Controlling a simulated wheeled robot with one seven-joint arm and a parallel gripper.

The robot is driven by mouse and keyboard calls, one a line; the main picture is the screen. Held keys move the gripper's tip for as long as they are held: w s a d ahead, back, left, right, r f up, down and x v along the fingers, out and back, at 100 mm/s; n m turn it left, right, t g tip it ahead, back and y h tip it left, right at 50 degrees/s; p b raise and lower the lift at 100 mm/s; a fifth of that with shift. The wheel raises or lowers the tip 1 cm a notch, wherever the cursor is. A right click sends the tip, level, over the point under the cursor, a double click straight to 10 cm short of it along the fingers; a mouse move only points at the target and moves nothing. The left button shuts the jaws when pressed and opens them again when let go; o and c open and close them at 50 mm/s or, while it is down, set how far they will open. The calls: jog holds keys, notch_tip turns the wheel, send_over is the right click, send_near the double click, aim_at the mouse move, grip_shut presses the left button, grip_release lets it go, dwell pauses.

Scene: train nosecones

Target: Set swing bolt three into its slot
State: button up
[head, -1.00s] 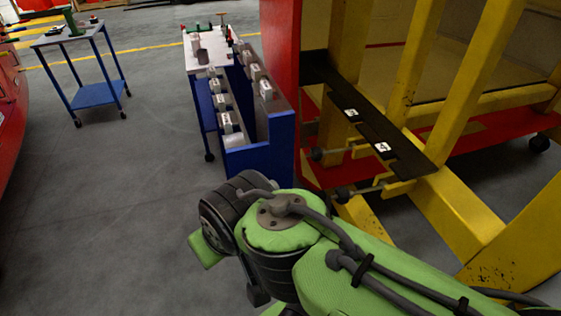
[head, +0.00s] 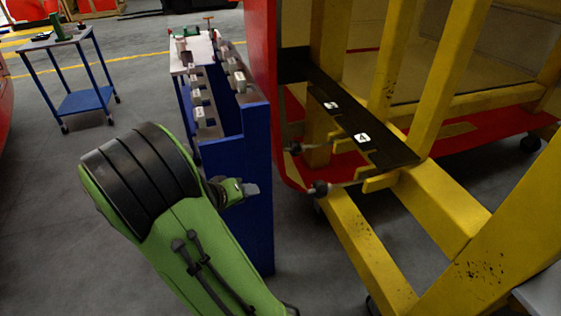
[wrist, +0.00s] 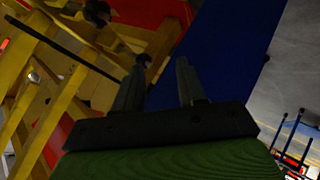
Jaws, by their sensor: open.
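A black plate (head: 395,150) with notched slots is fixed along the yellow frame. Its near label reads 4 (head: 362,138); the farther label (head: 331,105) is too small to read surely. Two swing bolts with dark knobs stick out to the left below the plate: a farther one (head: 293,148) by the farther label, and a nearer one (head: 320,188) by label 4. My gripper (head: 252,189) is left of both bolts, in front of the blue rack's end, apart from them. In the wrist view my gripper (wrist: 160,65) is open, with nothing held between its fingers.
The blue rack (head: 240,200) stands close beside my gripper, with several grey parts on top. Yellow beams (head: 450,215) and a red panel (head: 262,60) border the plate. A blue cart (head: 80,100) stands at the far left.

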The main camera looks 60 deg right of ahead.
jog(key=w+d+f+n+t+h+b, duration=0.1)
jog(key=w+d+f+n+h+b, duration=0.1)
jog(key=d+f+n+h+b, duration=0.6)
jog(key=d+p, duration=0.3)
jog(key=d, duration=1.5)
jog(key=shift+r+m+h, duration=0.25)
jog(key=shift+m+h, duration=0.15)
grip_shut()
